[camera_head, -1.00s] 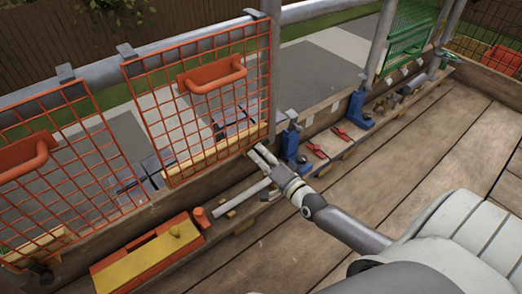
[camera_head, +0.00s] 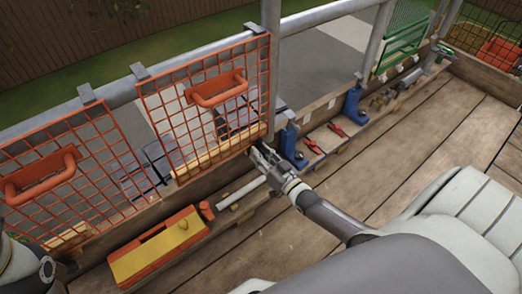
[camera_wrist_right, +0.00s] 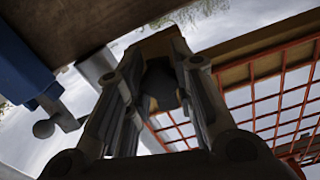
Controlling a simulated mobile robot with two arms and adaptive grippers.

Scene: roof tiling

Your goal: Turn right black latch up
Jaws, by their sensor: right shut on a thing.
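My right gripper (camera_head: 258,156) is at the lower right corner of the right orange mesh panel (camera_head: 184,122), beside the metal post. In the right wrist view its fingers (camera_wrist_right: 160,100) are closed around a dark rounded piece (camera_wrist_right: 161,82), which looks like the black latch. The fingers and the wooden block behind hide much of it, so its angle is hard to tell. In the head view the gripper covers the latch. A part of my left arm shows at the left edge; its gripper is out of view.
A left orange mesh panel (camera_head: 75,172) stands beside the right one. A blue clamp (camera_head: 288,142) and red tools (camera_head: 313,147) are right of my gripper. The plank floor (camera_head: 370,175) is clear.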

